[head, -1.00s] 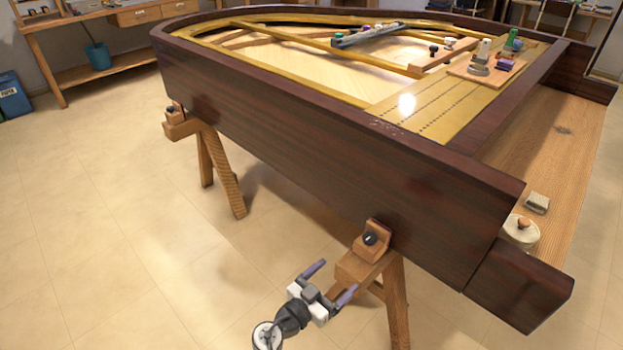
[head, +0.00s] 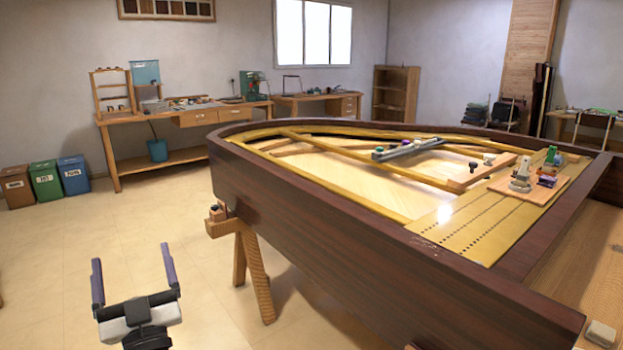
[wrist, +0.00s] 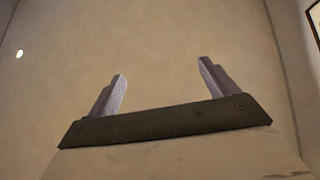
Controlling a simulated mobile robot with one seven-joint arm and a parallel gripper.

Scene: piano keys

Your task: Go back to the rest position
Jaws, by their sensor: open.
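My gripper (head: 134,277) is at the lower left of the head view, with its two fingers spread apart and pointing up. It is open and empty, in free air to the left of the piano body, not touching it. In the wrist view both fingers of my gripper (wrist: 160,92) stand wide apart with nothing between them, against a plain wall. The open piano body (head: 330,240) is dark brown wood and fills the right half of the head view.
A wooden trestle (head: 252,275) supports the piano. A small board (head: 520,196) with several small items lies on it. A workbench (head: 190,118) and a blue bin (head: 73,175) stand at the back left. The floor left of the piano is clear.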

